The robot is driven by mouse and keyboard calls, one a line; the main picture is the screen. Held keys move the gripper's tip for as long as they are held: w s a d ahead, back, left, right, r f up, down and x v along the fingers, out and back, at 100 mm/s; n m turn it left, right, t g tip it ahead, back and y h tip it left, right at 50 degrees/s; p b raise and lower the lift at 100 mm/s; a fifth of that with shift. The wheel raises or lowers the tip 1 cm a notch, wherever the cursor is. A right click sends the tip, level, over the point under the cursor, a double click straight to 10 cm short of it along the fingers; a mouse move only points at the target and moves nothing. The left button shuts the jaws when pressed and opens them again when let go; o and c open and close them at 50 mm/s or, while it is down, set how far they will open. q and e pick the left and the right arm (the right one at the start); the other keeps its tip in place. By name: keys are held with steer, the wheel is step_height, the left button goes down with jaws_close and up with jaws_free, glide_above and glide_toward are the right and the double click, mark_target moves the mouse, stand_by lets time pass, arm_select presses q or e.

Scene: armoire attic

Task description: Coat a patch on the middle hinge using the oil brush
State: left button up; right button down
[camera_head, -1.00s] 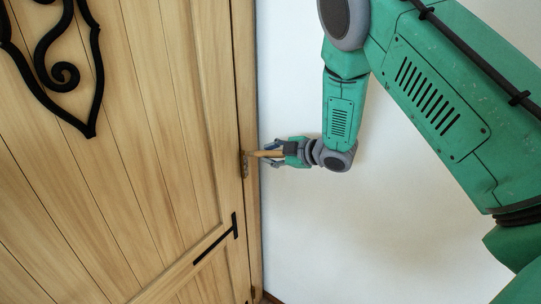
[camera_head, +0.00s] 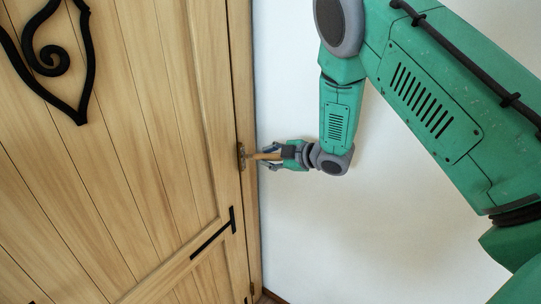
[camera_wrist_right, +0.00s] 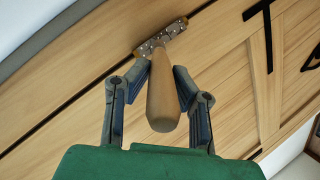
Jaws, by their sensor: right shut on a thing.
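The middle hinge (camera_head: 241,157) is a small mottled metal piece on the armoire's right edge. It also shows at the top of the right wrist view (camera_wrist_right: 172,33). My right gripper (camera_head: 270,155) is shut on the wooden handle of the oil brush (camera_head: 263,156), just right of the hinge. In the right wrist view, the brush handle (camera_wrist_right: 163,98) lies between the two fingers (camera_wrist_right: 162,82) and its far end points at the hinge. The brush tip appears to meet the hinge; its bristles are not clearly visible, so contact is uncertain. My left gripper is out of view.
The wooden armoire door (camera_head: 150,150) fills the left, with black scrollwork (camera_head: 80,103) and a black T-shaped fitting (camera_head: 214,238). Another hinge (camera_head: 252,288) sits lower on the edge. The white wall (camera_head: 360,240) to the right is bare.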

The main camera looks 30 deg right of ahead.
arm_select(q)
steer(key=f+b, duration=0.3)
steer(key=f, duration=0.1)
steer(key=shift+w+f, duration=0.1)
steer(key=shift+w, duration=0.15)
arm_select(e)
step_height(320, 180, down, 6)
steer(key=w, duration=0.1)
steer(key=shift+w, duration=0.15)
